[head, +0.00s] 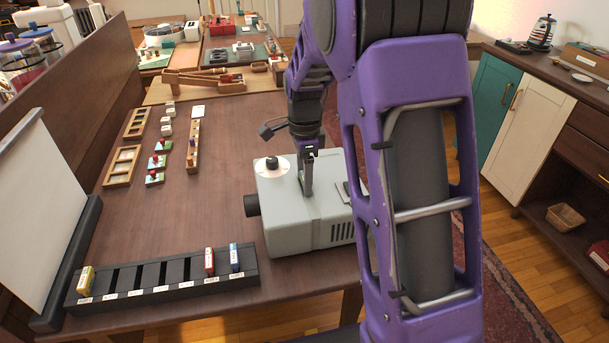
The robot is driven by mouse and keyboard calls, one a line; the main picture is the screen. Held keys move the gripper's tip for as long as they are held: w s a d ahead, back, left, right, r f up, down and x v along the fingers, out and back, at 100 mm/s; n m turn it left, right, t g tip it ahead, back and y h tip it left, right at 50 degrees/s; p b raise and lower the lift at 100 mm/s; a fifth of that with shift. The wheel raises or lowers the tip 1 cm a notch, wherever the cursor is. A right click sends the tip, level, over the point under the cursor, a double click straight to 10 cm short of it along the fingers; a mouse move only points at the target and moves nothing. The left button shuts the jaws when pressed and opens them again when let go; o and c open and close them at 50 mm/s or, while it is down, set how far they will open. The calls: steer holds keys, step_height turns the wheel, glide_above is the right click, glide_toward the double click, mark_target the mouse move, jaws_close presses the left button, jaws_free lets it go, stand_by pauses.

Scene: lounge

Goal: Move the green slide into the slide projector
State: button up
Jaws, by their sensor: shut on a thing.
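The slide projector (290,222) is a pale grey box with a dark lens on its left side, standing near the table's right edge. My gripper (307,192) points down at the top of the projector, with its fingertips at or just above it. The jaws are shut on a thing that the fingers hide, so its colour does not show. It seems to be the green slide, as no green slide shows in the black slide rack (160,290). The rack holds a yellow slide (87,280), a red slide (209,262) and a blue slide (234,257).
A white screen (32,210) stands at the left. Wooden frames (122,166), small knobbed tiles (155,163) and a wooden block with pegs (193,147) lie farther back. The table's middle is clear.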

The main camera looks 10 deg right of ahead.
steer(key=shift+s+f, duration=0.25)
steer(key=shift+f, duration=0.5)
steer(key=o, duration=1.4)
steer(key=shift+w+r+p, duration=0.15)
steer(key=shift+r+p, duration=2.45)
steer(key=shift+r, duration=0.65)
